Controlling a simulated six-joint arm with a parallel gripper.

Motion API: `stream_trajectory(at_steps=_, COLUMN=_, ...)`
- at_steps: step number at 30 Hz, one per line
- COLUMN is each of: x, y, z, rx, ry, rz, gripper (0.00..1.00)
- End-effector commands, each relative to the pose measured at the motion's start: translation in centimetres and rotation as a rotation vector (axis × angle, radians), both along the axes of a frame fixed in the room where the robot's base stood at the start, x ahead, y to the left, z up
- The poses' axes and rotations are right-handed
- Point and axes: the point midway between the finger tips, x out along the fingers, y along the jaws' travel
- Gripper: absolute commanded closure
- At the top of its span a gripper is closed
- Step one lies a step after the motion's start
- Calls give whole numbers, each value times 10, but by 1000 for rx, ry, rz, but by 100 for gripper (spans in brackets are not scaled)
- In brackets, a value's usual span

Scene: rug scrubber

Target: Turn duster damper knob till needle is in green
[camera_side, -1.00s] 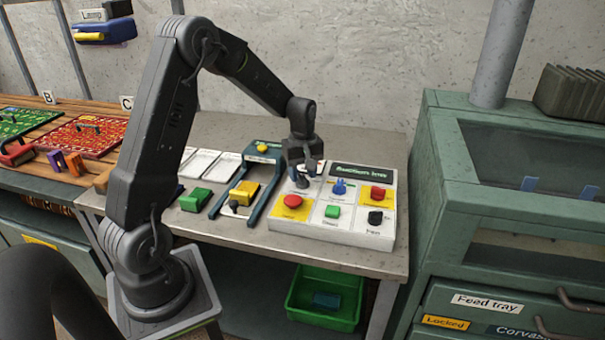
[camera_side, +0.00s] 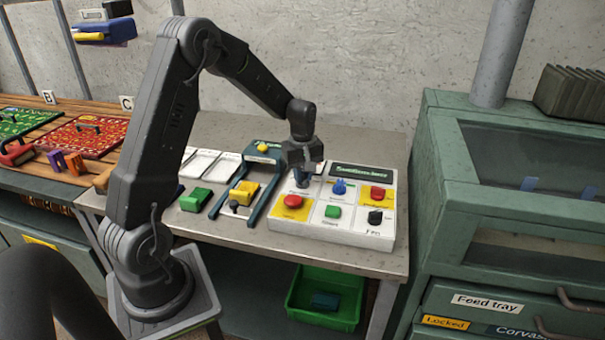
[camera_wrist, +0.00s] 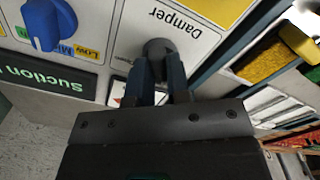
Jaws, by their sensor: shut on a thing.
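The damper knob (camera_wrist: 158,47) is a dark grey round knob beside the upside-down label "Damper" on the white control panel (camera_wrist: 205,62). My gripper (camera_wrist: 160,62) is shut on it in the wrist view, a finger on each side. In the side view my gripper (camera_side: 303,181) points straight down at the panel's back left cell, and the knob is hidden there. A small dial window (camera_wrist: 120,92) with a bit of red lies beside the fingers, mostly covered by my gripper. The needle and any green zone cannot be made out.
A blue knob (camera_side: 339,187), red buttons (camera_side: 377,193), a green button (camera_side: 333,211) and a black knob (camera_side: 375,216) sit close by on the panel. A blue frame with a yellow block (camera_side: 245,190) stands left. Bare bench lies in front.

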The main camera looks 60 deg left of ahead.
Motion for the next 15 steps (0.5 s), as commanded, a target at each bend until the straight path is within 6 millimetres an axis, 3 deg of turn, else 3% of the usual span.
stream_trajectory(at_steps=8, x=0, y=0, z=0, rx=0, ry=0, rz=-77, gripper=100)
stream_trajectory(at_steps=15, x=0, y=0, z=1, rx=0, ry=-1, rz=-249, gripper=100)
